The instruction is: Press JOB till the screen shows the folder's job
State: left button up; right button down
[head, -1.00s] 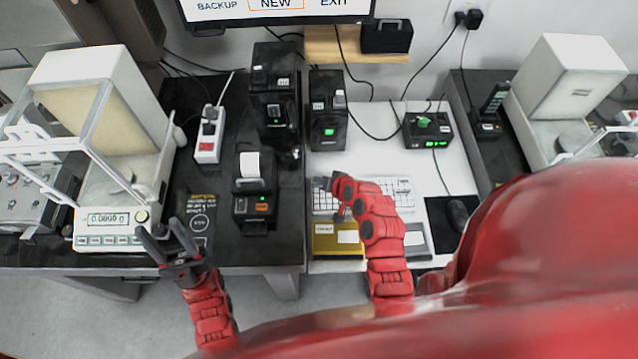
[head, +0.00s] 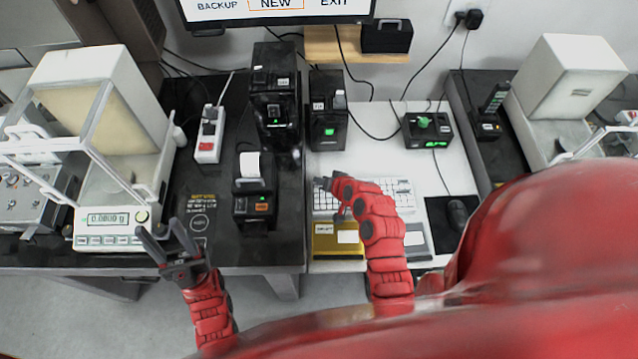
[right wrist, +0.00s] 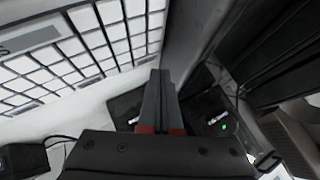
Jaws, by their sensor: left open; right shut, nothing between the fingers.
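The screen (head: 278,8) is cut off by the top edge of the head view; it shows BACKUP, NEW and EXIT, with NEW outlined in orange. A yellow folder (head: 325,250) with a white label lies at the table's front edge; its small print is not legible. A white keyboard (head: 403,190) lies behind it, partly hidden by my right arm. No JOB marking can be read. My right gripper (head: 322,183) is shut and empty at the keyboard's left end; its fingers (right wrist: 160,78) show beside the keys in the right wrist view. My left gripper (head: 160,240) is open and empty before the left table.
A balance (head: 105,225) stands on the left dark table. A small printer (head: 254,205), two black devices (head: 275,105) (head: 328,130) and a power strip (head: 209,145) stand nearby. A green-lit box (head: 427,130) and a mouse (head: 457,213) are right of the keyboard.

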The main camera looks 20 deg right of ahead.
jog(key=shift+f, duration=0.1)
jog(key=shift+f+b, duration=0.3)
jog(key=shift+b, duration=0.15)
jog(key=shift+f+b, duration=0.35)
jog(key=shift+f, duration=0.05)
dwell(0.5)
jog(key=shift+r+p, duration=0.35)
jog(key=shift+r, duration=0.45)
jog(key=shift+r+p, duration=1.3)
jog(key=shift+r, duration=1.25)
